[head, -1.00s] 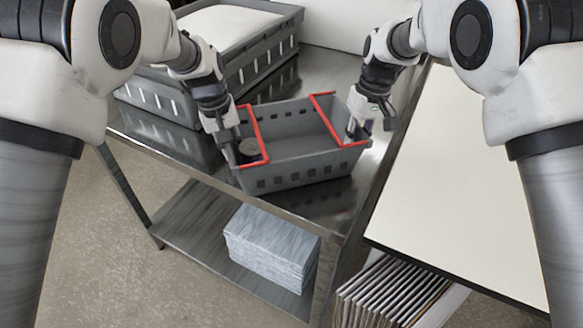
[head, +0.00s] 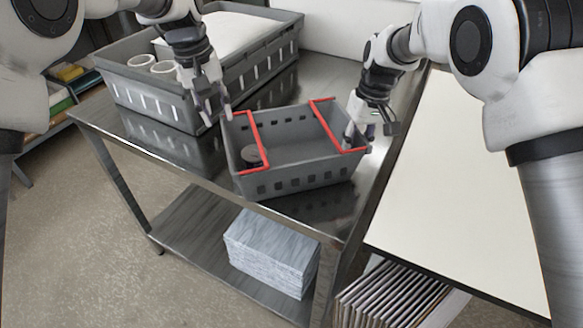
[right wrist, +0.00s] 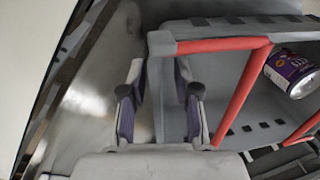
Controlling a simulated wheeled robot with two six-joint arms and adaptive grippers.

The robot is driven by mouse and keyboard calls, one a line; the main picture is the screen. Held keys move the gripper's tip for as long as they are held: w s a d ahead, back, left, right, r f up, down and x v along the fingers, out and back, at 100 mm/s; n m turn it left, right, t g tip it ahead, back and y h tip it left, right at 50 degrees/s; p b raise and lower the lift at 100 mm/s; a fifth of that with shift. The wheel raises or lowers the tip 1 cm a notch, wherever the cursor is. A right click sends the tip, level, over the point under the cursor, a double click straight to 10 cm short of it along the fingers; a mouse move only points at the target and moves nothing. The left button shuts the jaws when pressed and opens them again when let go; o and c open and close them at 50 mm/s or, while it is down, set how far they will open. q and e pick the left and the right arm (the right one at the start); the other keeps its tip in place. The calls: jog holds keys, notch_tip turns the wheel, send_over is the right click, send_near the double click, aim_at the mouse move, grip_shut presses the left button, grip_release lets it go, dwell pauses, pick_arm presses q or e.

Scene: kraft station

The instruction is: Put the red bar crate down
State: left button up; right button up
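The bar crate (head: 300,176) is a grey slotted basket with two red bars (head: 324,125), one near each end. My right gripper (head: 370,138) is at the crate's right end.
A larger grey crate (head: 150,92) with white cups (head: 141,62) stands at the back left of the steel table (head: 215,165). A white-topped table (head: 455,175) adjoins on the right. A grey stack (head: 270,250) lies on the lower shelf.

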notch_tip(320, 180, up, 12)
jog(key=d, duration=0.1)
jog(key=shift+w+d, duration=0.25)
jog(key=shift+d, duration=0.05)
jog(key=shift+s+f, duration=0.1)
jog(key=shift+f, duration=0.1)
